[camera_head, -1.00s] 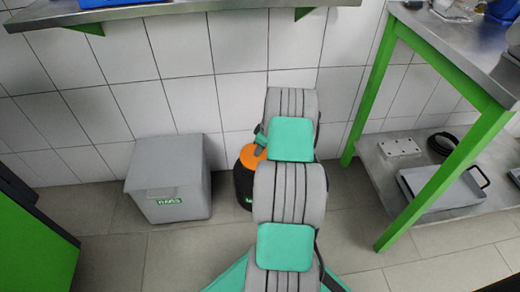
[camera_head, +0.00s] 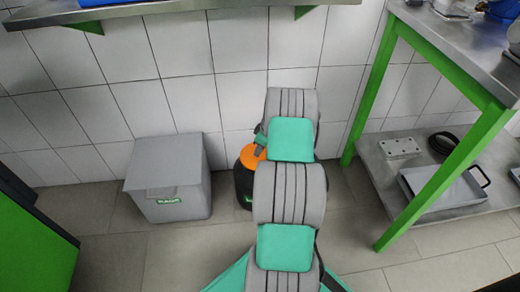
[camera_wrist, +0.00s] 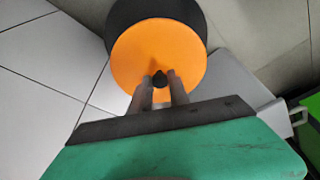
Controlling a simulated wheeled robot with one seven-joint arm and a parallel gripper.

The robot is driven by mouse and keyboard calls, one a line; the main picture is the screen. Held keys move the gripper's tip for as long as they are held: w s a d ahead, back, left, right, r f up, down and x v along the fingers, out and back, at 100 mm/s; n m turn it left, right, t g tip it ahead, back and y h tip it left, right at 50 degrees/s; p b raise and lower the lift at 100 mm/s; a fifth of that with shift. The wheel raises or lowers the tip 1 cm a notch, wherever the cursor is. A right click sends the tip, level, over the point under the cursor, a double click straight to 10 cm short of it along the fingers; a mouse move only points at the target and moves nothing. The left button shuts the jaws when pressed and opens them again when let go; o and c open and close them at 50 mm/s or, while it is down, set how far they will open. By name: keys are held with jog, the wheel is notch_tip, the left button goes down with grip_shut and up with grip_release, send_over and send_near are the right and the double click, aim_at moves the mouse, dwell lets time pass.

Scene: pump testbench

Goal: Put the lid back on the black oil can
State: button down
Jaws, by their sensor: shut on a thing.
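The black oil can (camera_head: 243,184) stands on the floor near the tiled wall, partly hidden behind my arm in the head view. Its orange lid (camera_head: 249,156) shows at the can's top. In the wrist view, the round orange lid (camera_wrist: 140,50) covers the top of the black can (camera_wrist: 150,11). My gripper (camera_wrist: 161,87) is shut on the small dark knob at the lid's middle, with a finger on either side. I cannot tell whether the lid is fully seated or slightly above the can. The fingertips are hidden behind my arm in the head view.
A grey lidded box (camera_head: 168,178) stands on the floor left of the can. A green-framed metal table (camera_head: 478,140) is on the right, with a tray (camera_head: 450,190) on its lower shelf. A wall shelf (camera_head: 150,8) hangs above. Floor between box and can is clear.

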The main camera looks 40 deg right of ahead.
jog(key=c, duration=0.7)
grip_release()
jog(key=shift+r, duration=0.15)
jog(key=shift+r+p, duration=2.1)
jog(key=shift+r, duration=1.3)
grip_shut()
